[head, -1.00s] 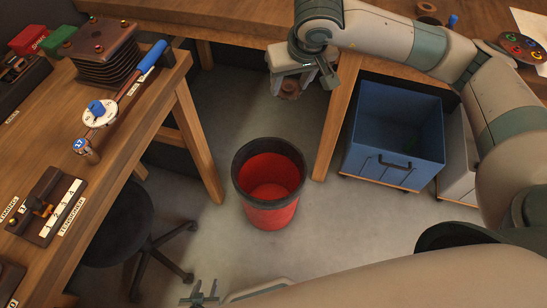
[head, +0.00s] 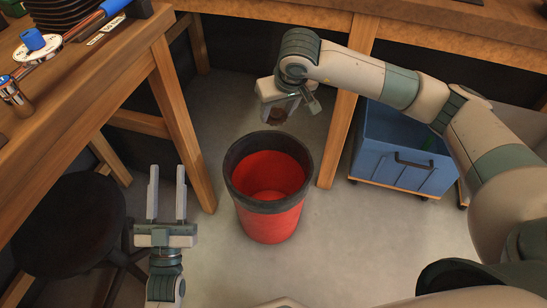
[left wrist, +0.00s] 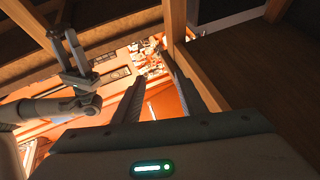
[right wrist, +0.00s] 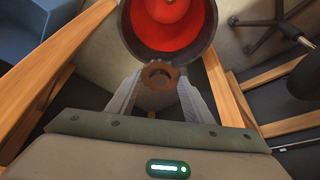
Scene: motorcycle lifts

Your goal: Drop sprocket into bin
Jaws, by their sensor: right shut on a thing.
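The bin (head: 270,225) is red inside and out with a black rim, and stands upright on the floor in the middle of the head view. My right gripper (head: 283,112) is above and just behind its far rim, pointing down. It is shut on the sprocket (right wrist: 158,73), a small brown toothed ring, seen between the fingertips in the right wrist view. There the open bin (right wrist: 172,40) lies just beyond the sprocket. In the head view the sprocket is mostly hidden by the gripper. My left gripper (head: 167,193) is open and empty, left of the bin.
A wooden bench (head: 90,95) stands at the left, with a black stool (head: 65,225) below it. Another bench (head: 240,8) runs along the back, its leg (head: 340,135) right of the bin. A blue wheeled crate (head: 400,170) is at the right.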

